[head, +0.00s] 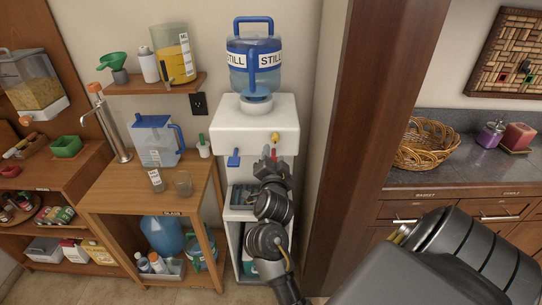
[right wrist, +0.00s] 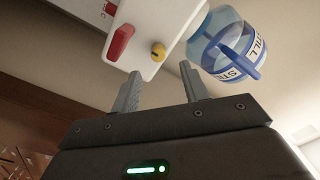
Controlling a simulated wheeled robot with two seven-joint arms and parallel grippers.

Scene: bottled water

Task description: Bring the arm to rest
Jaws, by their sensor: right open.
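My right gripper (head: 270,156) is raised in front of the white water dispenser (head: 228,139), near its right side. In the right wrist view the two fingers (right wrist: 164,88) stand apart with nothing between them. The dispenser's red lever (right wrist: 120,42) and yellow knob (right wrist: 158,51) lie beyond the fingertips, apart from them. In the head view the gripper partly hides the red lever, while the blue lever (head: 233,158) is clear to the left. A large blue bottle (head: 243,77) labelled STILL sits on top of the dispenser. My left gripper is not seen.
A wooden stand (head: 113,200) with a pitcher (head: 154,142) and glass (head: 183,184) is left of the dispenser. A dark wooden post (head: 375,100) rises close on the right. Beyond it a counter (head: 455,178) holds a wicker basket (head: 427,145).

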